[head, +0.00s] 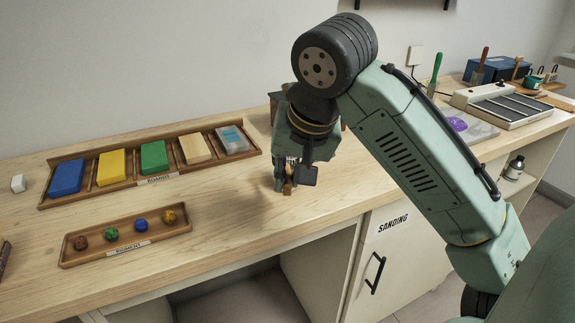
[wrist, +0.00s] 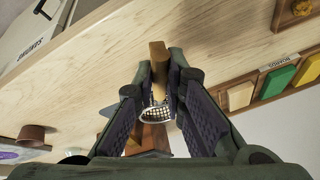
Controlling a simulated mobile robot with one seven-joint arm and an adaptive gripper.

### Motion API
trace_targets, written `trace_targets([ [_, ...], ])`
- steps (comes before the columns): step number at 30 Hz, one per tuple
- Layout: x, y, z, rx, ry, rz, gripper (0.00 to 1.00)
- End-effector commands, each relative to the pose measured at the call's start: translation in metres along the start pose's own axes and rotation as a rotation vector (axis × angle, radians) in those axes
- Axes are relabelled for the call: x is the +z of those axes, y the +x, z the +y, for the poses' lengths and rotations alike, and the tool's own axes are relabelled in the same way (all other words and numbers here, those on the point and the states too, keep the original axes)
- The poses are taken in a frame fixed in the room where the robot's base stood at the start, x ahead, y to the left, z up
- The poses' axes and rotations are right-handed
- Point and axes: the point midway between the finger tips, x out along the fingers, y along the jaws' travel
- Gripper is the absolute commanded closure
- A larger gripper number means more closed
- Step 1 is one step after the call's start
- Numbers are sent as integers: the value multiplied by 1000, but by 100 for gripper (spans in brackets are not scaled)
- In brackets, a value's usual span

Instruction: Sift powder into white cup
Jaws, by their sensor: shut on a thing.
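My gripper (head: 286,184) is over the front part of the wooden bench, low near its surface. In the wrist view its fingers (wrist: 160,78) are shut on a small sieve (wrist: 157,115) with a round mesh and a light wooden handle (wrist: 158,58). The handle sticks out past the fingertips. I cannot tell whether powder is in the mesh. Purple powder (head: 458,124) lies on a pale sheet at the right, beyond my arm.
A long wooden tray (head: 120,185) of coloured blocks and a smaller tray (head: 70,262) of coloured balls stand to the left. A brown pot (wrist: 32,135) shows in the wrist view. A grey slatted device (head: 500,103) stands far right. Bench between trays and gripper is clear.

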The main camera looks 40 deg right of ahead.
Motion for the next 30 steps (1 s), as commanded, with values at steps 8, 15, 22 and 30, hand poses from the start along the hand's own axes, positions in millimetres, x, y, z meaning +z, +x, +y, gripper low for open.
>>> trace_targets([
  [8, -12, 3, 13, 0, -13, 0, 100],
  [15, -12, 1, 12, -1, -14, 0, 100],
  [22, -20, -18, 7, -2, -13, 1, 100],
  [30, -30, -42, 2, -2, -14, 0, 100],
])
